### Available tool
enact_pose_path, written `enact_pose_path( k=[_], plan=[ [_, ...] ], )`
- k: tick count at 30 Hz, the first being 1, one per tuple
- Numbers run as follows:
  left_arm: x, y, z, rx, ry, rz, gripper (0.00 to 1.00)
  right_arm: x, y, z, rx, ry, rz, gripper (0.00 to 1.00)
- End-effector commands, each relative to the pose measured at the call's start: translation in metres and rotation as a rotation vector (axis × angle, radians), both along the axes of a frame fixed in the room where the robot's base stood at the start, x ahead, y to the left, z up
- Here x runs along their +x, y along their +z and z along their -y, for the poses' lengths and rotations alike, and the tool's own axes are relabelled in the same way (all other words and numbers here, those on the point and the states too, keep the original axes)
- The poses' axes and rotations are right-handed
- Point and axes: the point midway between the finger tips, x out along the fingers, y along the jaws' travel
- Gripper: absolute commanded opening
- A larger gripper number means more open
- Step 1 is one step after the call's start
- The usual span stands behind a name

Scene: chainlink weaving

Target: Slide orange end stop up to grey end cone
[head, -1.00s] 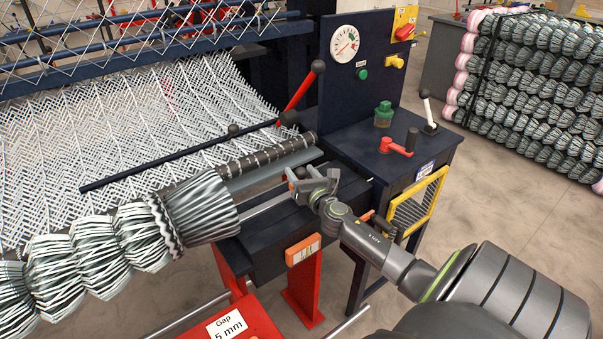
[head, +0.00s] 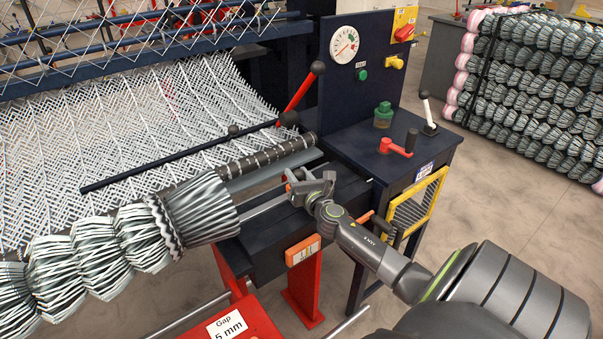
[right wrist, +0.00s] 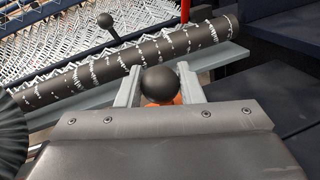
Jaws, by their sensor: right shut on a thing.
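The grey end cone (head: 203,207) is a wide pleated cone at the right end of the bunched mesh roll in the head view. Its edge also shows at the far left of the right wrist view (right wrist: 10,138). My right gripper (head: 292,183) is to the right of the cone, with a gap between them. In the right wrist view its two grey fingers (right wrist: 158,88) close on a black ball knob (right wrist: 160,83). A bit of the orange end stop (right wrist: 160,101) shows below the knob; the rest is hidden. My left gripper is not in view.
A pale rod (head: 265,208) runs from the cone towards my right gripper. A dark roller (head: 270,156) lies behind. An orange box (head: 303,250) hangs below.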

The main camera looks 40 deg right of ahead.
Motion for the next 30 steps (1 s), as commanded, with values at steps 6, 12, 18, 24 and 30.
enact_pose_path(
  k=[6,12,18,24,30],
  plan=[
    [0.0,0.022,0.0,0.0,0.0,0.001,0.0,0.004,0.002,-0.047,0.011,0.001,-0.002,0.0],
    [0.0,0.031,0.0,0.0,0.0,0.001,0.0,0.009,0.0,-0.088,0.009,0.001,-0.002,0.0],
    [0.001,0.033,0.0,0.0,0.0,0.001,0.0,0.011,-0.001,-0.11,0.005,0.001,-0.003,0.0],
    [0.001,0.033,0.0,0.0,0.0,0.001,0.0,0.012,-0.001,-0.111,0.002,0.001,-0.003,0.0],
    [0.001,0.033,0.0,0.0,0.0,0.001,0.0,0.012,-0.001,-0.111,0.002,0.0,-0.003,0.4]
  ],
)
